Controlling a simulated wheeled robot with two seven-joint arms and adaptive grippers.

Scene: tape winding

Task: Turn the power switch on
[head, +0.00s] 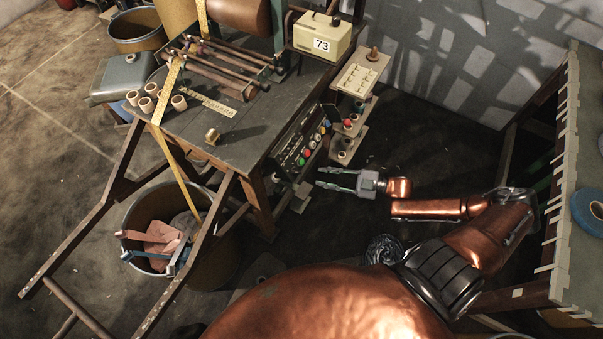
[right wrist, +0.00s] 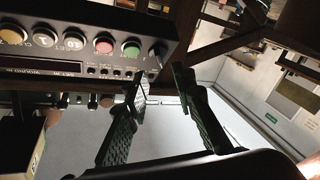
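The control panel (head: 300,142) is a dark box with coloured round buttons on the front of the winding table. In the right wrist view its face (right wrist: 60,62) shows at upper left, upside down, with a red button (right wrist: 104,46) and a green button (right wrist: 131,49). A small dark switch-like part (right wrist: 156,55) sits at its right end; I cannot tell its position. My right gripper (head: 322,178) is to the right of and below the panel, apart from it. In the right wrist view its fingers (right wrist: 162,82) are parted with nothing between them. My left gripper is not in view.
Small shelves (head: 357,85) with cones stand just right of the panel. A box marked 73 (head: 322,37) is on the table (head: 245,140). A bin (head: 150,205) stands below left. A second table (head: 562,150) is at right.

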